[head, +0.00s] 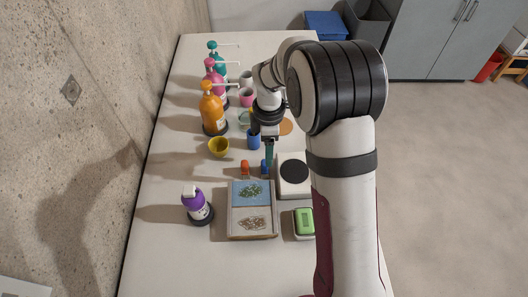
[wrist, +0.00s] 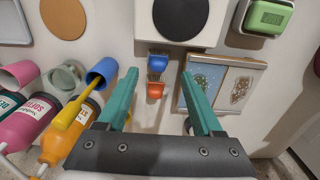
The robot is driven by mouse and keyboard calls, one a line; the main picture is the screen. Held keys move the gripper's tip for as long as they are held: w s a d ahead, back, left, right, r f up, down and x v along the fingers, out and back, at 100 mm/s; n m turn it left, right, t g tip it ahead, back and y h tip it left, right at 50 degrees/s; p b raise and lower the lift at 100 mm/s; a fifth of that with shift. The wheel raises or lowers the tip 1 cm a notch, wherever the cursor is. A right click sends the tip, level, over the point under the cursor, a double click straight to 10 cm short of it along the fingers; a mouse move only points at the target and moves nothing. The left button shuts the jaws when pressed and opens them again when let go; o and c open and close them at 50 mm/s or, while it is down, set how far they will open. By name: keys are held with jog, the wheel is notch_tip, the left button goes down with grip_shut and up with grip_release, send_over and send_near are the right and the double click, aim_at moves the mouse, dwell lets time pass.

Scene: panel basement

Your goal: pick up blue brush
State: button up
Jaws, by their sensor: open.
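The small blue item (head: 264,167), which looks like the blue brush, is on the white table beside a similar orange one (head: 245,168). In the wrist view the blue item (wrist: 157,62) shows ahead of my gripper, between the lines of its two teal fingers, with the orange one (wrist: 155,90) nearer. My gripper (wrist: 158,74) is open and empty, its fingers spread on either side of the two items. In the head view my gripper (head: 269,152) hangs just above and behind the blue item and points down. How high it is above the table is hard to tell.
A white box with a black disc (head: 294,171) stands close to the right. A tray (head: 251,237) with two pictured panels lies in front. A purple bottle (head: 196,205) and green-topped box (head: 304,222) are nearer.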

jog(key=f, duration=0.6)
jog(key=a+f, duration=0.1)
jog(key=f, duration=0.2)
jog(key=shift+w, duration=0.15)
grip_shut()
notch_tip(320, 180, up, 4)
jog(key=shift+d+r, duration=0.15)
jog(key=shift+r, duration=0.1)
jog(key=s+d+r, duration=0.1)
jog(key=d+r, duration=0.1)
jog(key=d, duration=0.1)
jog(key=s+d+r, duration=0.1)
jog(key=d+r, duration=0.1)
jog(key=d, duration=0.2)
jog(key=s+d+r, duration=0.2)
jog(key=d, duration=0.1)
jog(key=shift+s+d+r, duration=0.1)
jog(key=shift+d+r, duration=0.15)
jog(key=shift+d, duration=0.15)
